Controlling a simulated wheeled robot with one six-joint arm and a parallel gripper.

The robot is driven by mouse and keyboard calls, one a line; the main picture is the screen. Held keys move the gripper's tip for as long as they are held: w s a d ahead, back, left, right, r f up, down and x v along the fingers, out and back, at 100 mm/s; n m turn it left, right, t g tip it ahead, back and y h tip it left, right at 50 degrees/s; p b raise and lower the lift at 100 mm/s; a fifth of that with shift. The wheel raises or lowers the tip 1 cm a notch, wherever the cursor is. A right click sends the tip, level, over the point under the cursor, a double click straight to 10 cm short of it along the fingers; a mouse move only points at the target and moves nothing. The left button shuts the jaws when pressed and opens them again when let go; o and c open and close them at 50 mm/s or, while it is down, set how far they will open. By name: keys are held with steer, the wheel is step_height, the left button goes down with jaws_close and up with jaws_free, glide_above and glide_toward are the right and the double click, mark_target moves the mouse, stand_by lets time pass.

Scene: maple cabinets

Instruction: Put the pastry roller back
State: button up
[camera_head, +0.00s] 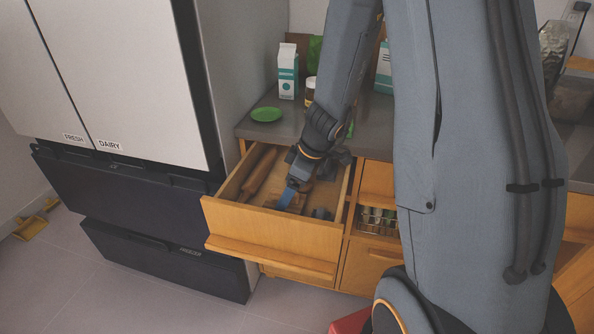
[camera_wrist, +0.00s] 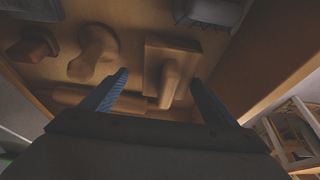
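My gripper (camera_head: 286,197) reaches down into an open wooden drawer (camera_head: 270,238). In the wrist view my gripper (camera_wrist: 159,77) is open, its two blue fingers wide apart with nothing held. A wooden piece with a handle on a flat block (camera_wrist: 172,72) lies on the drawer floor, showing between the fingertips. A long wooden rolling pin (camera_head: 260,171) lies along the drawer's left side; a long rod in the wrist view (camera_wrist: 80,97) is partly behind a finger. A rounded wooden tool (camera_wrist: 95,52) lies beside the block. I cannot tell which is the pastry roller.
A dark brown piece (camera_wrist: 33,47) and a grey item (camera_wrist: 210,12) also lie in the drawer. Drawer walls stand close around my gripper. A fridge (camera_head: 130,80) stands left.

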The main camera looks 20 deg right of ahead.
steer(key=v, duration=0.8)
steer(key=s+a+r+m+g+h, duration=0.1)
steer(key=s+a+m+g+h, duration=0.1)
steer(key=s+m, duration=0.8)
steer(key=shift+s+a+m+h, duration=0.4)
steer(key=shift+s+h, duration=0.4)
steer(key=shift+s, duration=1.6)
steer(key=shift+r, duration=0.15)
